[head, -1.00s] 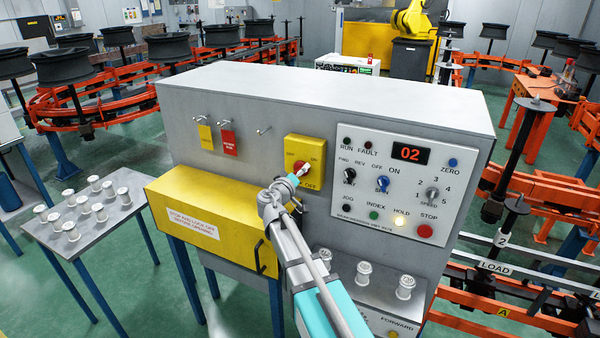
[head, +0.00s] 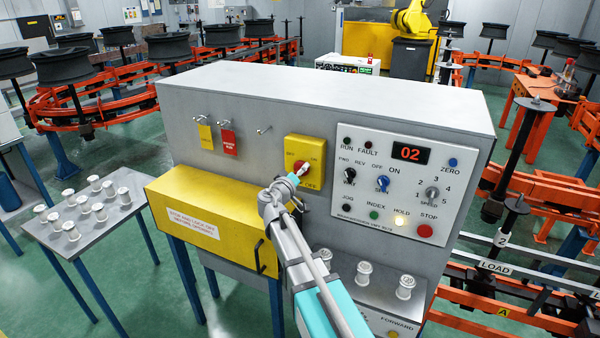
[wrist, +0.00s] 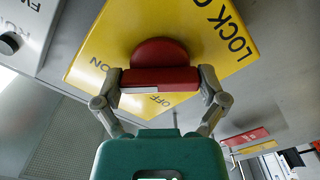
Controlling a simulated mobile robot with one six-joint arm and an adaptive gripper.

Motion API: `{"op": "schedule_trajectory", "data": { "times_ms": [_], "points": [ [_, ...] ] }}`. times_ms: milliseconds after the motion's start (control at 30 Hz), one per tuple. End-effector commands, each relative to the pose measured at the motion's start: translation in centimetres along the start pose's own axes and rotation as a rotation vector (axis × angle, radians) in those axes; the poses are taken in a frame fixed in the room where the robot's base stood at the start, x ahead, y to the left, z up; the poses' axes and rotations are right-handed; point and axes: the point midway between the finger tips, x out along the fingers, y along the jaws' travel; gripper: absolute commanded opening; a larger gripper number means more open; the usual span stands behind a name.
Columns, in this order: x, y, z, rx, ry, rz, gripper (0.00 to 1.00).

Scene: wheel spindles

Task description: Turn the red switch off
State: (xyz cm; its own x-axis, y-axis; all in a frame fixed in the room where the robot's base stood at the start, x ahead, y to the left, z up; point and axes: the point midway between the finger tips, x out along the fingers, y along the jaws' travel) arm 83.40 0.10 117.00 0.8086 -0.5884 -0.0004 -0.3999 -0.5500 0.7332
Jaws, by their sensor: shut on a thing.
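The red switch (wrist: 158,53) is a round red knob with a bar-shaped handle, set on a yellow plate (wrist: 110,40) with ON, OFF and LOCK lettering. In the head view the red switch (head: 302,167) is partly covered by my gripper (head: 294,180). In the wrist view my gripper (wrist: 160,81) is shut on the red bar, one fingertip at each end. The yellow plate appears tilted relative to the bar there, with OFF just beyond the bar's near edge and ON to its left. Which mark the handle points to is hard to tell.
A control panel (head: 365,217) with knobs, lamps and a display reading 02 is right of the yellow plate. Hooks with a yellow tag (head: 205,138) and a red tag (head: 229,143) are to its left. A yellow drawer front (head: 205,215) juts out below.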

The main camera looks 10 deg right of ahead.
Motion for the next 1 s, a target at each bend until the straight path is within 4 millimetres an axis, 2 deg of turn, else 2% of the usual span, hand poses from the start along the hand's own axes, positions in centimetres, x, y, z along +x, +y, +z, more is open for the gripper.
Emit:
{"op": "schedule_trajectory", "data": {
  "times_ms": [367, 1000],
  "points": [
    [-0.04, 0.03, 0.01, -0.215, -0.001, 0.001, 0.44],
    [-0.08, -0.01, 0.04, -0.812, -0.001, 0.0, 0.44]
  ]
}}
